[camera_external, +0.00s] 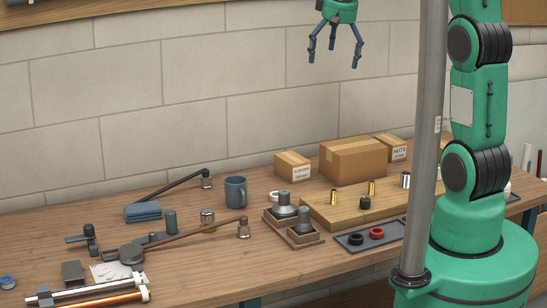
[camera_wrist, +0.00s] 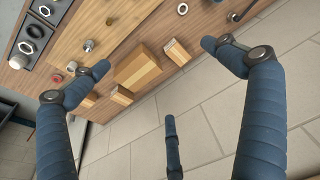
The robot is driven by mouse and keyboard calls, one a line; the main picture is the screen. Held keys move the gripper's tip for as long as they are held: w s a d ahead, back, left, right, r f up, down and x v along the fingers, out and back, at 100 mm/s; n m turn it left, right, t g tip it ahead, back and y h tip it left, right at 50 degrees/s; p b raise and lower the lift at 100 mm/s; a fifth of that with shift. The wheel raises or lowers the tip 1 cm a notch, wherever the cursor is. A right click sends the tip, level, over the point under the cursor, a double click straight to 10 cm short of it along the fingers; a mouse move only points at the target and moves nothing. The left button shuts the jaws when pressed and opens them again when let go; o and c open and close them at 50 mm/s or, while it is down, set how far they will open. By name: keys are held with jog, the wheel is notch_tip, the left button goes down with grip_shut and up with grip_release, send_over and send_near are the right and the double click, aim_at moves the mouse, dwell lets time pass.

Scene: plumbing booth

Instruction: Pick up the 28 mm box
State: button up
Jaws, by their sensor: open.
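A small cardboard box (camera_external: 292,165) with a white label stands on the bench, left of a larger plain box (camera_external: 352,160). Another small labelled box (camera_external: 391,148) stands right of the large one. Its label seems to read "NUTS", the left one "ELBOWS"; the sizes are too small to read surely, so I cannot tell which is 28 mm. In the wrist view, small boxes lie at either side (camera_wrist: 178,52) (camera_wrist: 121,95) of the large one (camera_wrist: 138,67). My gripper (camera_external: 334,58) is open and empty, high above the boxes; its fingers also show in the wrist view (camera_wrist: 160,78).
A wooden board (camera_external: 345,212) with brass fittings lies before the boxes, and a dark tray (camera_external: 358,240) with rings in front of it. A blue mug (camera_external: 236,191) and tools stand left. A grey pole (camera_external: 423,140) hides part of the bench. The block wall is behind.

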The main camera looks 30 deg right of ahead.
jog(key=w+f+p, duration=0.2)
jog(key=w+f, duration=0.4)
jog(key=w, duration=0.3)
jog(key=g+p, duration=0.3)
send_over(296, 156)
notch_tip(296, 156, down, 24)
jog(key=shift+s+a+f+n, duration=0.1)
jog(key=shift+s+a+n, duration=0.1)
jog(key=shift+n, duration=0.1)
jog(key=shift+f+p, duration=0.35)
jog(key=shift+f, duration=3.9)
jog(key=shift+f, duration=0.1)
jog(key=shift+d+f+p, duration=0.1)
jog(key=shift+f+p, duration=0.2)
jog(key=shift+f, duration=2.25)
